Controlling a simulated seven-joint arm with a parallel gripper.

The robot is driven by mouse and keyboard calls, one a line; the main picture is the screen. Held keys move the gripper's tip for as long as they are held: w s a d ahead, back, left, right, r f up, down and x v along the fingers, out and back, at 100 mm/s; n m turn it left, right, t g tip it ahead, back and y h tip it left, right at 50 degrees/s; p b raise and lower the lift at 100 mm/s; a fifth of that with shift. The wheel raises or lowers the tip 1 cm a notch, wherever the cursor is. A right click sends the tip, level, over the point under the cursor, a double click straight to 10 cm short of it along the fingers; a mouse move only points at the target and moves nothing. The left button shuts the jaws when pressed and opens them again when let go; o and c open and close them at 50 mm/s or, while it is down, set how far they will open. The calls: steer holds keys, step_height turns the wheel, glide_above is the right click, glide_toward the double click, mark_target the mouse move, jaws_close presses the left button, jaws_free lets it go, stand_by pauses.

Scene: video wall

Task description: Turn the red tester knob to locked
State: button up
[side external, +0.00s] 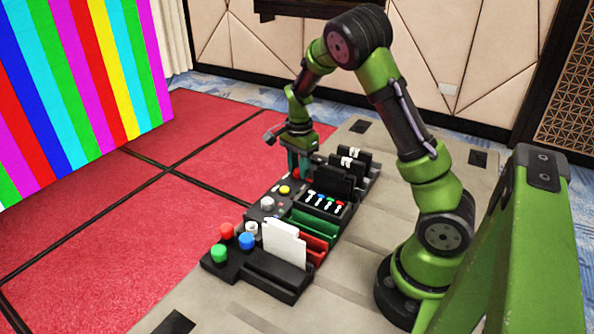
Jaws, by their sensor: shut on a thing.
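My gripper (301,168) points down at the far part of the black tester panel (222,258). Its fingers are shut on the red tester knob (297,174), which shows only as a small patch of red between and beside them. The fingers hide most of the knob, so its angle and any locked mark cannot be read.
Nearer on the panel are a yellow button (285,189), a grey knob (267,203) and red (227,230), blue (246,241) and green (219,253) knobs. White cards (284,245), coloured slots and small levers (325,203) line its right side. Black holders (335,180) stand close to my gripper.

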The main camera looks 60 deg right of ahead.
stand_by(0.3)
steer(key=o, duration=1.1)
steer(key=shift+c, duration=0.2)
steer(key=shift+r, duration=0.1)
step_height(320, 180, up, 17)
